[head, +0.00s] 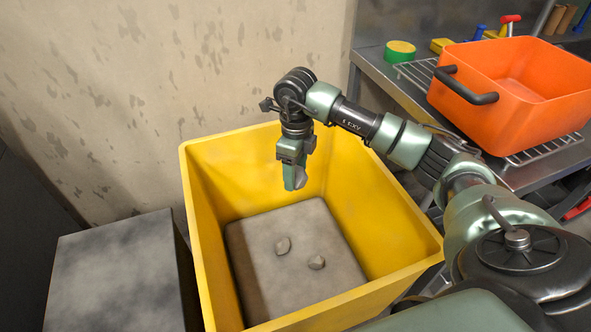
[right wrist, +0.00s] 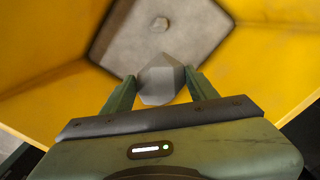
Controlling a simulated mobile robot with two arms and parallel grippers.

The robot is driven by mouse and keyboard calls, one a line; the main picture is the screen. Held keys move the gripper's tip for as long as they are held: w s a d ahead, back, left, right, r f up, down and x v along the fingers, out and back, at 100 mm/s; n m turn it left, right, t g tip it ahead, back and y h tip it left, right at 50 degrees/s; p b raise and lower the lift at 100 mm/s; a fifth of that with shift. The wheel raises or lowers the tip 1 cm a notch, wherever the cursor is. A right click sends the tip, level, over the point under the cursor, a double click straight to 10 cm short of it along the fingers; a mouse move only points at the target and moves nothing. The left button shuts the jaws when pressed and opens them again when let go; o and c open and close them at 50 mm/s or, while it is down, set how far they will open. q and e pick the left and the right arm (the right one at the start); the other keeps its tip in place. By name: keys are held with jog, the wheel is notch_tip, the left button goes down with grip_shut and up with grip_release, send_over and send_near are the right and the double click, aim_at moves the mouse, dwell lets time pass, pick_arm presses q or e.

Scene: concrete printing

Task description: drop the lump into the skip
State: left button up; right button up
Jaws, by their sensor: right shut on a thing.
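The skip (head: 197,215) is a deep yellow bin in the middle of the head view. My right gripper (head: 296,183) points down inside the skip's opening, near the back wall and well above the floor. It is shut on a grey faceted lump (right wrist: 161,80), which shows between the two green fingers in the right wrist view. In the head view only a bit of that lump shows beside the fingers. My left gripper is not in view.
A metal bench (head: 383,75) at the right carries an orange tub (head: 540,118) with black handles on a wire rack, and a green-and-yellow round item (head: 399,50). A grey block (head: 115,275) stands left of the skip. A stained wall (head: 150,80) rises behind.

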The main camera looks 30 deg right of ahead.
aim_at(296, 170)
jog(key=shift+f+b, duration=0.5)
jog(key=shift+f, duration=0.25)
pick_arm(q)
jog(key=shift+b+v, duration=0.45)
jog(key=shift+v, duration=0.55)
pick_arm(e)
jog(key=shift+f, duration=0.55)
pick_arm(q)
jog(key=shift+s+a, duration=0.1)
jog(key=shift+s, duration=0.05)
pick_arm(e)
jog(key=o, duration=1.7)
notch_tip(296, 170, up, 7)
jog(key=shift+f+p, duration=0.1)
jog(key=shift+p, duration=0.65)
jog(key=shift+r, duration=0.55)
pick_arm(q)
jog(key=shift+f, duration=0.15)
